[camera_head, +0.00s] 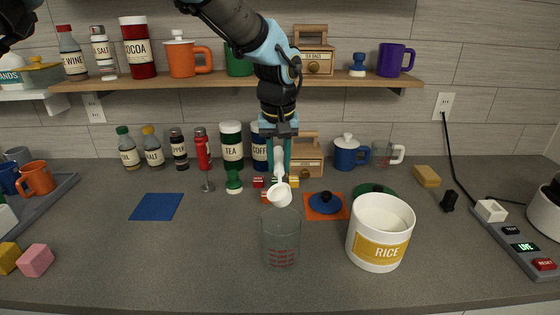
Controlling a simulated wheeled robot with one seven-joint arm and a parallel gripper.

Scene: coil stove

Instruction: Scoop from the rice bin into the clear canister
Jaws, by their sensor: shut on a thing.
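The rice bin (380,247) is a white tub with a yellow RICE label, standing open at the front right with white contents showing near its rim. The clear canister (281,240) is a see-through cup with red markings, standing upright on the counter to the left of the bin. My gripper (281,165) points down behind and above the canister, shut on a white scoop (280,193). The scoop's bowl hangs above the canister's rim in the picture. I cannot tell whether the scoop holds rice. The canister shows no clear contents.
Small blocks, a green stopper (233,182) and an orange trivet with a blue lid (325,203) lie behind the canister. Jars line the wall below the shelf (200,82). A power strip (517,240) lies at right. The front left counter is mostly clear.

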